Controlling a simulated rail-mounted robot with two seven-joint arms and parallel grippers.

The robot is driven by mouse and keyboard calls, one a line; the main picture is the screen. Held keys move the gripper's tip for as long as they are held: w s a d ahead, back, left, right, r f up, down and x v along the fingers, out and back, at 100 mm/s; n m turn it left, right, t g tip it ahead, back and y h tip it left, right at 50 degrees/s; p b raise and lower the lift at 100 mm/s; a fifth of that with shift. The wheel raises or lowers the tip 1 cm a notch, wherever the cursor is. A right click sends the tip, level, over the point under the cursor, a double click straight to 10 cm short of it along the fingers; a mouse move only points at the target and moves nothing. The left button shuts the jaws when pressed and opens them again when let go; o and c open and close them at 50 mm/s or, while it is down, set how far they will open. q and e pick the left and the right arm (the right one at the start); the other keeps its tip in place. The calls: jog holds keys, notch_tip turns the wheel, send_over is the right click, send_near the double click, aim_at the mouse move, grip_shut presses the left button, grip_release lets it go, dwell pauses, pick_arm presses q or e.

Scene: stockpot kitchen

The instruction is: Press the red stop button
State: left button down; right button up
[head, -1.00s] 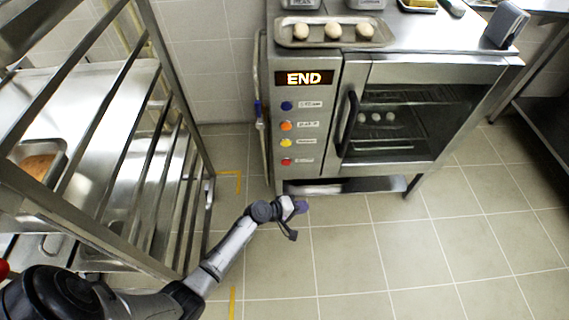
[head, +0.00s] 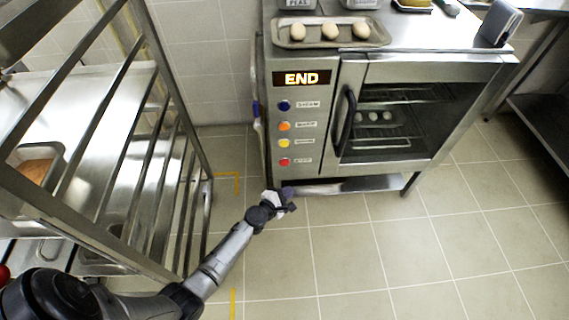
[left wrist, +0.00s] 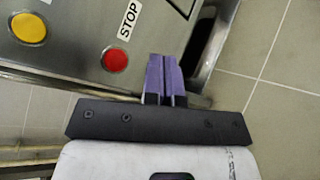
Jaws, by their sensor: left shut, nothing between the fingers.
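The red stop button (head: 284,162) is the lowest of a column of buttons on the oven's front panel. In the left wrist view the red button (left wrist: 115,60) sits beside a label reading STOP. My left gripper (head: 288,191) is below the button in the head view, apart from it. Its purple fingers (left wrist: 164,78) are shut together with nothing between them, pointing toward the panel to the right of the red button. My right gripper is not in view.
The oven (head: 345,62) shows END on its display (head: 303,78). Yellow (head: 284,143), orange (head: 284,126) and blue (head: 284,106) buttons are above the red one. A door handle (head: 346,122) is to the right. A metal rack (head: 190,150) stands left; the floor in front is clear.

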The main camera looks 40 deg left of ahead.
aim_at(284, 163)
pick_arm(q)
jog(key=shift+w, duration=0.1)
jog(key=w+a+b, duration=0.2)
jog(key=w+a, duration=0.4)
jog(key=shift+b, duration=0.35)
jog(key=shift+a, duration=0.1)
dwell(0.7)
dwell(0.7)
jog(key=shift+w, duration=0.1)
dwell(0.6)
jog(key=shift+a, duration=0.15)
jog(key=shift+w+a, duration=0.15)
jog(key=shift+w, duration=0.1)
